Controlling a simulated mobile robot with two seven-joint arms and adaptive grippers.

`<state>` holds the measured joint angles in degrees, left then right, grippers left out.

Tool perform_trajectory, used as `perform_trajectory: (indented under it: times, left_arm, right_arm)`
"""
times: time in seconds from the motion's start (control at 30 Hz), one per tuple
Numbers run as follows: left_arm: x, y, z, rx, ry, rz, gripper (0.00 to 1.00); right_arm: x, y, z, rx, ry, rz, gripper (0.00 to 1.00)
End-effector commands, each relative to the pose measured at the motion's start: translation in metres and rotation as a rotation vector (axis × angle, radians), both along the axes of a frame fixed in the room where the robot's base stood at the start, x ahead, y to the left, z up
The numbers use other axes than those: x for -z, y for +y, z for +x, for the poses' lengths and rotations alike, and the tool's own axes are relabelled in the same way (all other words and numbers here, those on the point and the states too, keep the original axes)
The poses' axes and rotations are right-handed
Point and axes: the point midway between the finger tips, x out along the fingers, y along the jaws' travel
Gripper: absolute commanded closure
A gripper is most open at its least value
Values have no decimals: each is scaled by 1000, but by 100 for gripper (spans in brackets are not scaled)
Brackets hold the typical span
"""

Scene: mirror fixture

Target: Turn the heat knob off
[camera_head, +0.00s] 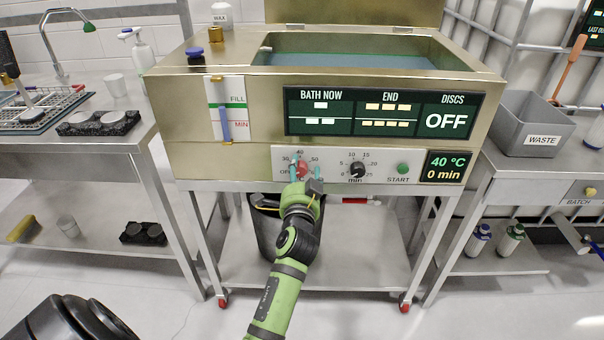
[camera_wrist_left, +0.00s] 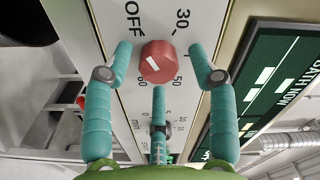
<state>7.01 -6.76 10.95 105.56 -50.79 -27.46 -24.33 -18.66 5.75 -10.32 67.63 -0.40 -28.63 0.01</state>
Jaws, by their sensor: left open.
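The red heat knob (camera_head: 303,169) is on the front panel of the metal bath, among marks reading OFF, 30, 40 and 50. My left gripper (camera_head: 302,174) is in front of it, partly covering the knob and its scale. In the left wrist view the red knob (camera_wrist_left: 158,61) sits between the spread teal fingers of my left gripper (camera_wrist_left: 161,48). The fingers are open, with gaps visible at both sides of the knob. A small white mark shows on the knob, but I cannot tell which value it points at. My right gripper is not in view.
The black minute dial (camera_head: 357,170), green start button (camera_head: 403,169) and display (camera_head: 446,167) reading 40 °C and 0 min are to the right. A grey waste bin (camera_head: 536,125) stands on the right bench. A steel bench (camera_head: 60,145) is at left.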

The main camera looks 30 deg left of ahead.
Motion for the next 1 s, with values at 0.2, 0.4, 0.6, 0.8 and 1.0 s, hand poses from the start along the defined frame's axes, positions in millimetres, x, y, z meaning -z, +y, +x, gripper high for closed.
perform_trajectory:
  times: [0.2,0.4,0.6,0.8,1.0]
  left_arm:
    - [-16,1,0,-2,-6,3,42]
    - [-58,-1,1,4,-13,6,42]
    - [-89,-2,1,4,-8,2,42]
    - [-100,-1,1,3,-1,1,42]
    - [-101,-1,1,2,0,0,42]
  right_arm:
    - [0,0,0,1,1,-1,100]
    - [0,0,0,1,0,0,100]
    - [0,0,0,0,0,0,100]
    - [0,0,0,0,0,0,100]
    - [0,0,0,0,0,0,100]
